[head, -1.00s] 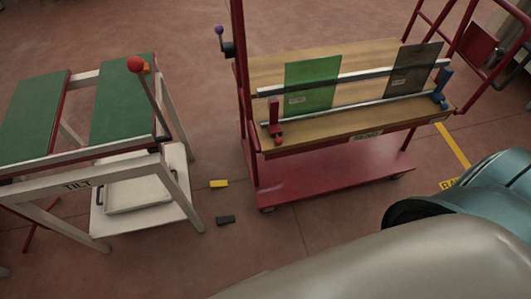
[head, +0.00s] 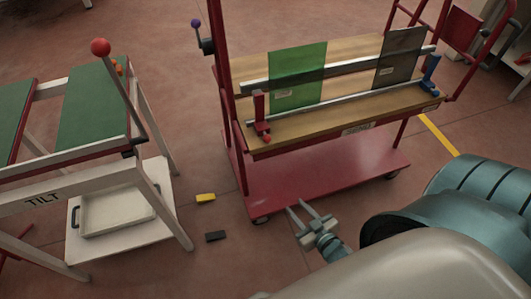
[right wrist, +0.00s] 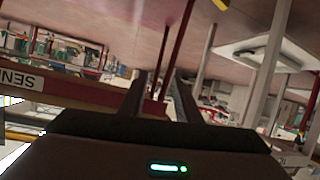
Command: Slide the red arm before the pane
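The red arm (head: 259,106) stands upright at the left end of the front rail (head: 340,104) on the red cart. It is just left of the green pane (head: 298,75), which stands on the cart's wooden deck. A dark grey pane (head: 398,58) stands further right, with a blue arm (head: 430,74) at the right end of the rail. My right gripper (head: 297,207) is open and empty, in front of the cart and apart from the red arm. Its two fingers also show apart in the right wrist view (right wrist: 160,86). My left gripper is not in view.
A white tilt table (head: 75,188) with green pads and a red-knobbed lever (head: 122,90) stands at the left. The cart's red lower shelf (head: 320,172) is bare.

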